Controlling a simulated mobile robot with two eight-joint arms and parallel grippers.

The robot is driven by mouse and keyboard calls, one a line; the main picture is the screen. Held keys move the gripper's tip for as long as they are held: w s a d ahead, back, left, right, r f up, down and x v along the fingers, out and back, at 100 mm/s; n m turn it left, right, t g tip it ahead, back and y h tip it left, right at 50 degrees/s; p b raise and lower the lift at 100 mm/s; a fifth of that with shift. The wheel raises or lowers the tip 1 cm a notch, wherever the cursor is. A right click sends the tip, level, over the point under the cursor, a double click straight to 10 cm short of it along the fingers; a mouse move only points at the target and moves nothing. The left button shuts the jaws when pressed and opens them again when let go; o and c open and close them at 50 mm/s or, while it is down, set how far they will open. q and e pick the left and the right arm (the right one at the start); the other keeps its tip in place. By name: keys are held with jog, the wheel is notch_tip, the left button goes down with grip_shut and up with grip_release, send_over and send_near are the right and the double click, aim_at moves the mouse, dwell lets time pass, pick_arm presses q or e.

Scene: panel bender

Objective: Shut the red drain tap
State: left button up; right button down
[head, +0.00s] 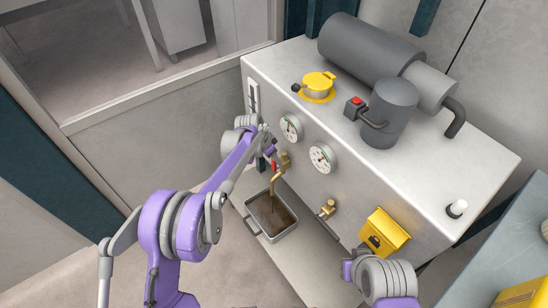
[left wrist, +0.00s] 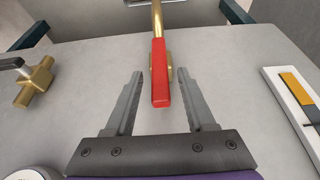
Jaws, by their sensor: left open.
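The red drain tap handle (left wrist: 160,75) is a flat lever on a brass valve body (left wrist: 169,65), in line with the brass pipe in the left wrist view. In the head view the small red handle (head: 274,167) shows beside the brass fitting (head: 285,160) low on the machine's front. My left gripper (left wrist: 160,82) is open, one finger on each side of the handle, with gaps visible on both sides. In the head view my left gripper (head: 269,151) is at the tap, partly hidden by my wrist. My right arm shows at the lower right, but its gripper is not visible.
A grey metal pan (head: 285,232) with dark liquid stands below the tap. A thin brown line runs down into it. Two gauges (head: 321,157), a second brass fitting (head: 327,209) and a yellow box (head: 383,233) are on the machine's front (head: 340,180).

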pick_arm(q)
jog(key=shift+f, duration=0.1)
grip_shut()
dwell(1.4)
